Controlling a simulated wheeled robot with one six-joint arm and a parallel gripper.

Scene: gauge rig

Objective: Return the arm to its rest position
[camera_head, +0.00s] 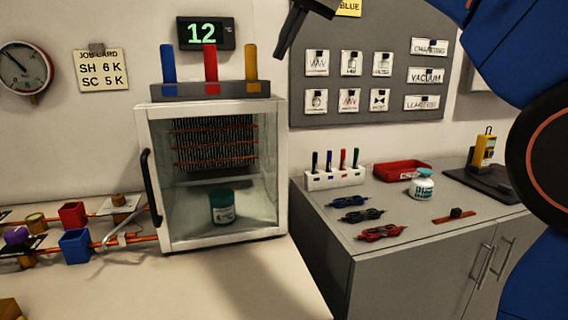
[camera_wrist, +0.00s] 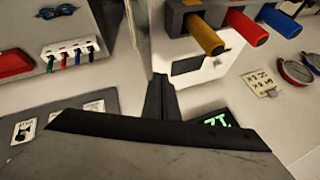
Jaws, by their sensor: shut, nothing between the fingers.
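My gripper (camera_head: 282,50) shows at the top of the head view as a dark, narrow shape, partly cut off by the frame edge. It is in front of the wall, near the left edge of the grey board. In the wrist view my gripper (camera_wrist: 160,82) has its dark fingers together, with nothing between them. My blue arm fills the right side of the head view, raised over the grey cabinet.
A glass-fronted case (camera_head: 285,170) holds a green-lidded jar (camera_head: 222,207). Three coloured handles (camera_head: 210,68) stand on it, below a display (camera_head: 205,34) reading 12. The grey cabinet (camera_head: 385,265) carries a pen rack (camera_head: 335,180), a red tray (camera_head: 400,170) and a white jar (camera_head: 423,188).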

